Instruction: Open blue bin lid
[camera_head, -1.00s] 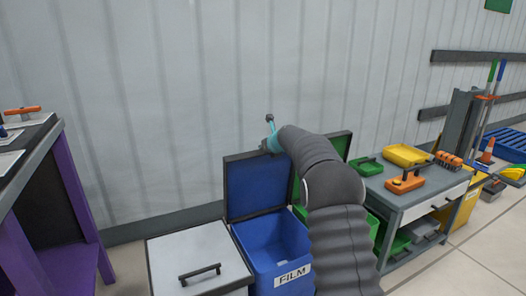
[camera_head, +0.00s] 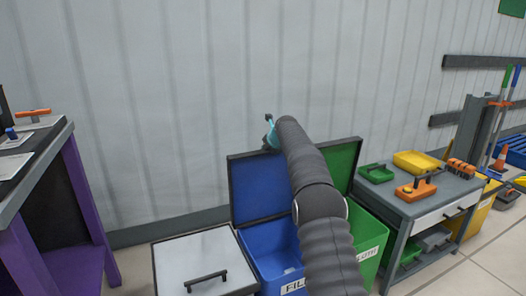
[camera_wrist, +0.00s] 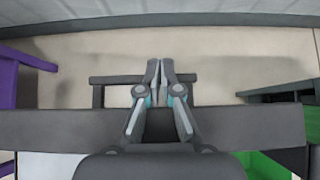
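The blue bin (camera_head: 265,245) stands open at the lower centre of the head view, its inside showing. Its blue lid (camera_head: 258,190), with a dark frame, stands upright at the back. My gripper (camera_wrist: 160,68) is behind the top edge of this lid, and its teal part shows there in the head view (camera_head: 270,134). In the wrist view the fingers are together and reach across a dark handle bar (camera_wrist: 110,79) behind the lid edge (camera_wrist: 50,125). I cannot tell whether they touch the bar. My arm hides the lid's right side and part of the bin.
A closed white-lidded bin (camera_head: 190,260) stands left of it. A green bin (camera_head: 372,235) with its green lid (camera_head: 343,165) raised stands right. A purple-legged table (camera_head: 90,215) is far left, a grey workbench (camera_head: 405,205) right. The wall is close behind.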

